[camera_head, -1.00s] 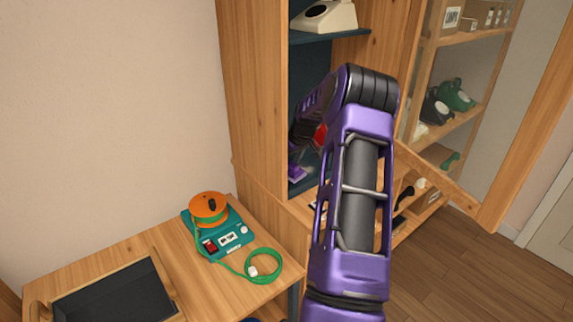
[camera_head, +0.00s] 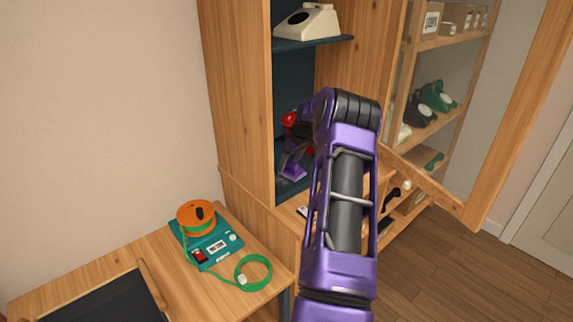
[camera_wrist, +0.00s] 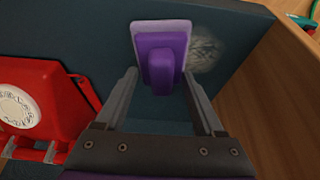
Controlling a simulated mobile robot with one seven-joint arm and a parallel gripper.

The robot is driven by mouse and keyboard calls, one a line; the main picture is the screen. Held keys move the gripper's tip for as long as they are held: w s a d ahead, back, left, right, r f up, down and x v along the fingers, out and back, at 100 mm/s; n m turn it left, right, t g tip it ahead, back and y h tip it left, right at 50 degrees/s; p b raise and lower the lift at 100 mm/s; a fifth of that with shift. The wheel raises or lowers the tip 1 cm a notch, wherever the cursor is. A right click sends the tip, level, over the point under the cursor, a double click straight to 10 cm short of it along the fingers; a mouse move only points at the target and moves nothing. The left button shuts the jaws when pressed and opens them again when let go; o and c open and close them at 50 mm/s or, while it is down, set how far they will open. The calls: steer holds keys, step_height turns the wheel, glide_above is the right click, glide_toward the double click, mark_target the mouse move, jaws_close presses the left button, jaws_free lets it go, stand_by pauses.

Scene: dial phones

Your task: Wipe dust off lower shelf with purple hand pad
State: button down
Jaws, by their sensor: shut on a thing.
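A purple hand pad (camera_wrist: 162,62) with a paler base sits between my gripper's (camera_wrist: 160,78) fingers, which are shut on its handle. The pad is at the dark teal lower shelf (camera_wrist: 90,35); I cannot tell whether it presses on the surface. A grey dust patch (camera_wrist: 205,50) shows just right of the pad, partly hidden by it. In the head view the pad (camera_head: 293,172) is low inside the cabinet, with the lower shelf (camera_head: 283,190) mostly hidden behind my arm.
A red dial phone (camera_wrist: 40,100) stands on the shelf left of my gripper; it also shows in the head view (camera_head: 290,118). A wooden side wall (camera_wrist: 275,95) bounds the right. A cream phone (camera_head: 307,22) is on the shelf above. An open cabinet door (camera_head: 520,120) stands at right.

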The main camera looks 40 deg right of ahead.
steer(key=shift+d+p, duration=0.35)
steer(key=shift+d, duration=1.35)
steer(key=shift+d+f, duration=0.1)
steer(key=shift+f, duration=0.05)
steer(key=shift+a+b, duration=2.2)
steer(key=shift+a, duration=3.35)
step_height(320, 180, up, 6)
steer(key=p, duration=0.3)
steer(key=shift+p, duration=0.3)
